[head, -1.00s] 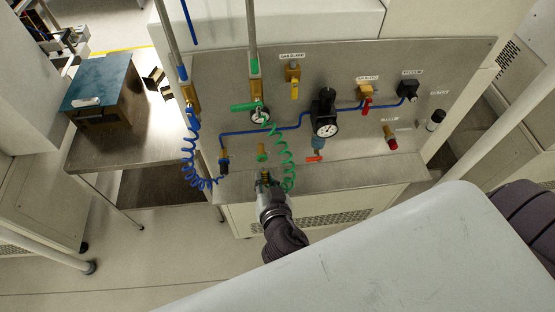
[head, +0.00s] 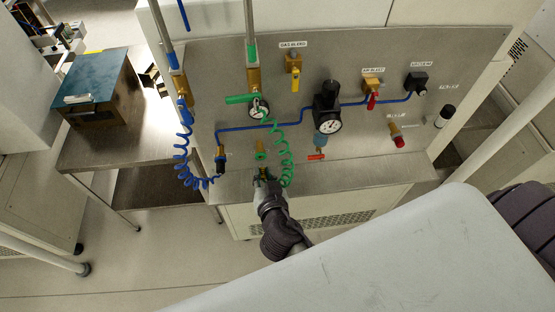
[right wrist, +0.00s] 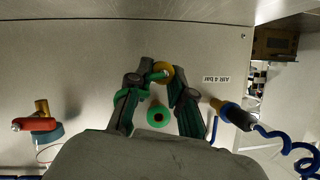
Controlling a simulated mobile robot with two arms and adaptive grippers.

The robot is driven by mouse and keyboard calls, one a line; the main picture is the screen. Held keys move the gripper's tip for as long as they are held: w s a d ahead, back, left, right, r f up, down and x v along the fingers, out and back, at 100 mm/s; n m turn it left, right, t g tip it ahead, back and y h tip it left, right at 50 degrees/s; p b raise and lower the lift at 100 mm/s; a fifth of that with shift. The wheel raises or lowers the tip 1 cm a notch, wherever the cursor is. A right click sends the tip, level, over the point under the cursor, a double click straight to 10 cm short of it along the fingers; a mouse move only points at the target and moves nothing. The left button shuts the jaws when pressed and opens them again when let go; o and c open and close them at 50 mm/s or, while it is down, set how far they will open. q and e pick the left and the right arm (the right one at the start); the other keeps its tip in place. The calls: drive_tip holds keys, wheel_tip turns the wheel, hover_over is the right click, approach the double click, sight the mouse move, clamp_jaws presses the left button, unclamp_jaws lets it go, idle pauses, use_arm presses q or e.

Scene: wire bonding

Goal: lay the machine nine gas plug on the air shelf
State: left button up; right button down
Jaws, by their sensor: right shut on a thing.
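The gas plug (right wrist: 164,70) is a small brass piece on the end of the green coiled hose (head: 284,160). My right gripper (head: 263,177) is shut on it; in the right wrist view the fingertips (right wrist: 161,82) close around the brass, with green hose beside the left finger. The fingers partly hide the plug. The green-collared gas socket (head: 260,155) on the panel is empty and close to the gripper; it also shows in the wrist view (right wrist: 158,117). The metal shelf (head: 350,173) runs along the panel's foot, with the gripper over its left part. My left gripper is not in view.
The blue coiled hose (head: 183,160) hangs left of the gripper, joined to a blue fitting (head: 220,160). A gauge regulator (head: 327,118) and red-handled valve (head: 317,157) stand to the right. A side table (head: 95,155) holds a teal-topped box (head: 100,85). The shelf's right part is clear.

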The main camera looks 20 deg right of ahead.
sight(264, 184)
drive_tip(key=shift+w+d+f, duration=0.25)
drive_tip(key=shift+w+f, duration=0.25)
drive_tip(key=shift+f, duration=0.15)
drive_tip(key=shift+s+a+f, duration=0.1)
drive_tip(key=shift+s+a, duration=0.05)
drive_tip(key=shift+s, duration=0.1)
drive_tip(key=shift+f+b, duration=0.5)
drive_tip(key=shift+b, duration=0.1)
drive_tip(key=shift+f+b, duration=0.35)
drive_tip(key=shift+f, duration=0.15)
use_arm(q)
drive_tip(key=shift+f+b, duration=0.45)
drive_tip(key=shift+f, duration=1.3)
use_arm(e)
drive_tip(key=shift+f, duration=0.75)
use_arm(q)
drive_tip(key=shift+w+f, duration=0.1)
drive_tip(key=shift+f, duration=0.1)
use_arm(e)
drive_tip(key=shift+f, duration=0.2)
